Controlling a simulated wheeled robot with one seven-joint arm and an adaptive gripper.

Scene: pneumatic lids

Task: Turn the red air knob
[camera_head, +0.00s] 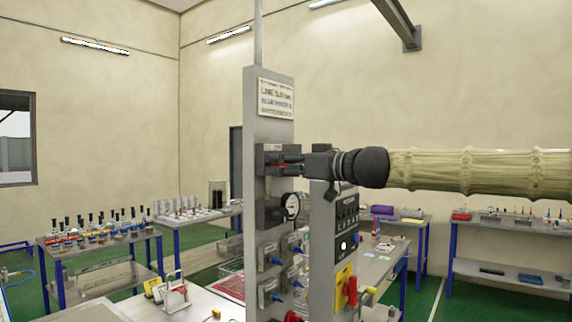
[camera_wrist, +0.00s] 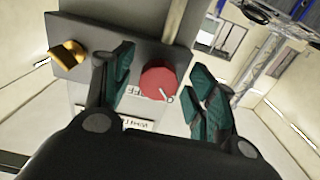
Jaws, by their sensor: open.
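In the wrist view a round red knob (camera_wrist: 158,80) sits on a grey box on the grey panel. My gripper (camera_wrist: 163,88) is open around it, with one teal-padded finger on each side. The left finger shows a gap to the knob, and the right finger is also apart from it in the picture. In the head view my gripper (camera_head: 292,160) reaches from the right to the upper box on the panel post (camera_head: 258,135). The knob there is mostly hidden by the fingers.
A brass fitting (camera_wrist: 67,54) sticks out beside the knob. A second black panel (camera_head: 346,222) stands close by. Tables with parts stand behind.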

